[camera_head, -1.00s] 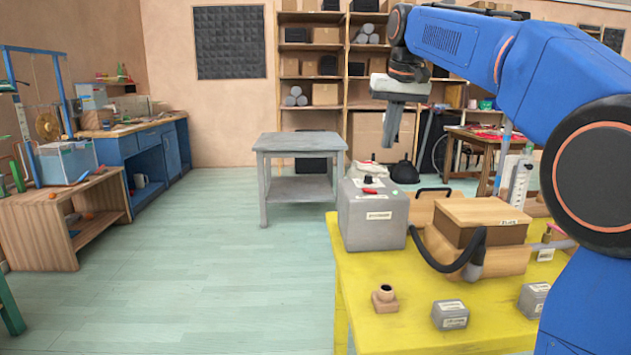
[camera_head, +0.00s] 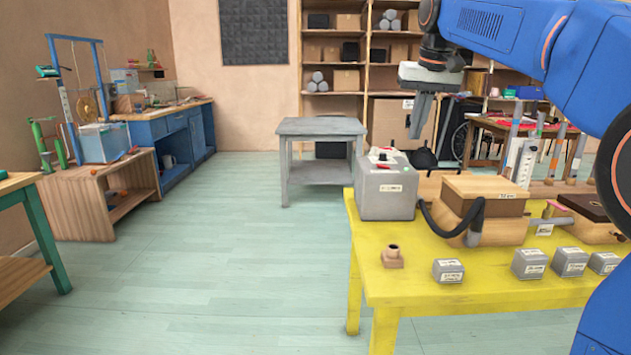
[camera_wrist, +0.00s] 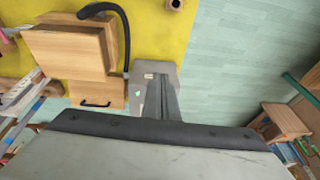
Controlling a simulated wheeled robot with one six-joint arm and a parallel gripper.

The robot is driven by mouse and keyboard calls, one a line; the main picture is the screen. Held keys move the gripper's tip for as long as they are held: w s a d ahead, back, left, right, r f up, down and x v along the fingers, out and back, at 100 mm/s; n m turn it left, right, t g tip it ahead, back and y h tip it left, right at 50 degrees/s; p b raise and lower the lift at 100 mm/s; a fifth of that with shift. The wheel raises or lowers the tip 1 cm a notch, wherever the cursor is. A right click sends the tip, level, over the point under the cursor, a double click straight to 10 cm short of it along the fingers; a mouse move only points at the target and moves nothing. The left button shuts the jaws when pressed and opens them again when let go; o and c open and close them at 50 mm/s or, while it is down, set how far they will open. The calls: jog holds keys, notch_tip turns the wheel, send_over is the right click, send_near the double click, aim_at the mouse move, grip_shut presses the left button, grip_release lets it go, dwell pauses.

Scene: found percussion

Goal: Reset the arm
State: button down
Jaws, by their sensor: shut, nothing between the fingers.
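My blue arm (camera_head: 510,30) reaches in from the right in the head view. My gripper (camera_head: 420,115) hangs from its end, pointing down, with its fingers together and empty. It is in the air above the far side of the yellow table (camera_head: 430,288). In the wrist view my gripper (camera_wrist: 160,100) shows its dark fingers closed, in front of a grey box. That grey box (camera_head: 388,197) has a white label and a red part on its top. I see no contact between the fingers and the box.
A wooden box with a dark hose (camera_head: 485,188) stands beside the grey box. Several small grey blocks (camera_head: 448,271) and a small wooden piece (camera_head: 392,257) lie at the table's front. A grey side table (camera_head: 320,128) stands behind. The floor (camera_head: 240,260) to the left is open.

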jog(key=s+d+f, duration=0.2)
jog(key=s+f, duration=1.5)
jog(key=s, duration=0.1)
jog(key=s+d+f+t, duration=0.1)
jog(key=s+d+f, duration=0.1)
jog(key=s+f, duration=1.5)
jog(key=shift+s+d+h, duration=0.3)
jog(key=shift+s+d, duration=0.1)
jog(key=shift+s, duration=0.4)
